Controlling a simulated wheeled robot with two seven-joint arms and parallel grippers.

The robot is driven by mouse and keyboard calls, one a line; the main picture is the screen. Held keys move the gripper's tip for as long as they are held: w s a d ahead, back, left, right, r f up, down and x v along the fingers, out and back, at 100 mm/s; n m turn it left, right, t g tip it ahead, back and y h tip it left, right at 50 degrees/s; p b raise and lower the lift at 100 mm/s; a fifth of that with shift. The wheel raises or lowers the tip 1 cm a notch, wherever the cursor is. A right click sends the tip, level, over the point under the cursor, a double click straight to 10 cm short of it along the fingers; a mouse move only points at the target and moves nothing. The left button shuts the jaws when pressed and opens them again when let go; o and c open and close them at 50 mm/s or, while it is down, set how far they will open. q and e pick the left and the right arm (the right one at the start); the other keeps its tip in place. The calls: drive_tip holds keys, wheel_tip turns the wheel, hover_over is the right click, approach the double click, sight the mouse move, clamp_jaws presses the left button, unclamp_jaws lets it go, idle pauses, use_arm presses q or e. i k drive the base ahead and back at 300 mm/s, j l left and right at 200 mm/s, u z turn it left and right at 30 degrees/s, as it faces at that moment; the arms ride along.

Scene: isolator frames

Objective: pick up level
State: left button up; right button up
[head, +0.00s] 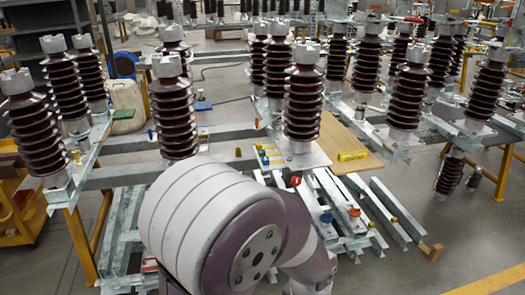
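A small yellow bar (352,155), which looks like the level, lies on a light wooden board (345,140) right of the middle. One of my arms, white and purple, fills the bottom middle of the head view, in front of and left of the board. It hides part of the frame there. Neither of my grippers shows, so their distance from the yellow bar cannot be seen.
Tall brown ribbed insulators (303,100) stand on the grey steel frames around the board. Loose steel beams (385,210) lie in front of it. An orange cart (20,205) stands at left. Open grey floor (470,240) lies at lower right.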

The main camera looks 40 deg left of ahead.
sight(363, 153)
drive_tip(key=u, duration=0.75)
drive_tip(key=i+l+u, duration=0.45)
drive_tip(key=i+l, duration=2.8)
drive_tip(key=i, duration=0.15)
